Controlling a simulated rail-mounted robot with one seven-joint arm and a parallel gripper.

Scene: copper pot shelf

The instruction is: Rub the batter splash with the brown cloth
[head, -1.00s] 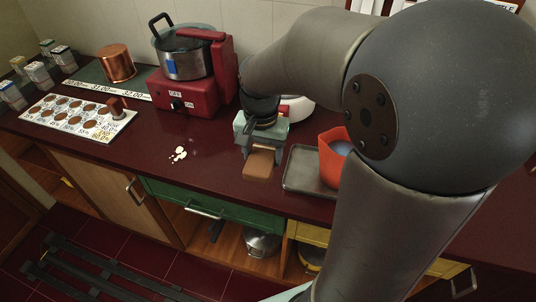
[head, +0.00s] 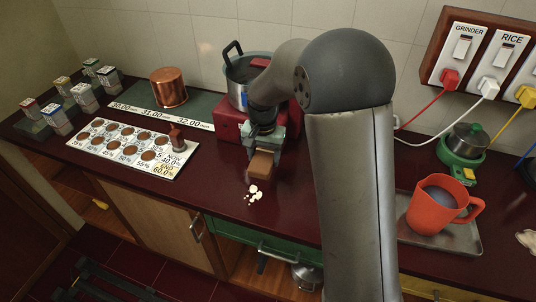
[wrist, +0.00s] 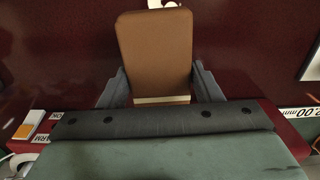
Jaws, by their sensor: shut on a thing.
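The batter splash (head: 254,193) is a few cream-white blotches on the dark red counter in the head view. The brown cloth (head: 261,165) is a flat, block-like piece held just behind the splash. My gripper (head: 264,151) is shut on the cloth, which points toward the counter's front edge. In the wrist view the cloth (wrist: 155,50) stands between the two grey fingers, and a bit of the white splash (wrist: 164,3) shows just beyond its far end. Whether the cloth touches the counter is hard to tell.
A red cooker base (head: 228,119) with a steel pot (head: 240,72) stands behind my gripper. A white chart board (head: 130,146) and copper pot (head: 168,88) are left. A tray (head: 466,239) with an orange mug (head: 436,212) is right. The counter ahead of the splash is clear.

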